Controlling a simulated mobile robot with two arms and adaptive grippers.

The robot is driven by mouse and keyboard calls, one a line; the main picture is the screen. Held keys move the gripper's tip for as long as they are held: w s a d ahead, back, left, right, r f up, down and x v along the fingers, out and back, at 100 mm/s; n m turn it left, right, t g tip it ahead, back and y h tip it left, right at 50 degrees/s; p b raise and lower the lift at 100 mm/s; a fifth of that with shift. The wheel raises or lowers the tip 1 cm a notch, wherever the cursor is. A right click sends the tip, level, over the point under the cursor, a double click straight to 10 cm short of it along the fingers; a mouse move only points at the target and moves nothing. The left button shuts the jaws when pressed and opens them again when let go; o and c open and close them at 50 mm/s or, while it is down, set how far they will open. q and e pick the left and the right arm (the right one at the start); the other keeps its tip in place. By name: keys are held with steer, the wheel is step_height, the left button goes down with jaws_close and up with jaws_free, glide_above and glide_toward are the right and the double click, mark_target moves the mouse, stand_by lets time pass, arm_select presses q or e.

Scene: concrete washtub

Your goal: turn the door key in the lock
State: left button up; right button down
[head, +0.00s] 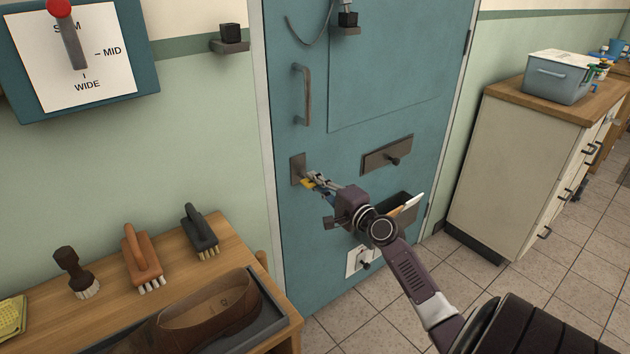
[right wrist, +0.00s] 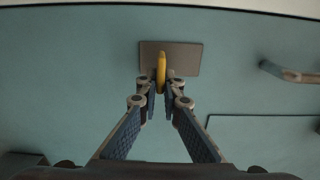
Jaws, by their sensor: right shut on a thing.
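A blue-green door (head: 345,240) stands ahead. A dark lock plate (head: 297,168) is on its left side, below the vertical handle; it also shows in the right wrist view (right wrist: 188,58). A yellow key (head: 307,184) is at the plate. In the right wrist view the key (right wrist: 161,68) stands upright edge-on between my fingertips, in front of the plate. My right gripper (head: 314,182) is shut on the key. The key's shaft and the keyhole are hidden behind the bow and fingers. My left gripper is in neither view.
The door carries a vertical handle (head: 302,95), a slot plate with a knob (head: 387,155) and a pocket (head: 402,207). A bench with brushes (head: 142,260) and a shoe (head: 210,315) is at lower left. A cabinet (head: 520,165) stands right.

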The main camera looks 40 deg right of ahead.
steer(key=c, duration=2.1)
jaws_free()
steer(key=shift+d, duration=0.1)
steer(key=shift+s, duration=0.1)
steer(key=s+a, duration=0.1)
steer(key=s, duration=1)
steer(key=shift+s+a, duration=0.2)
steer(key=shift+s, duration=0.2)
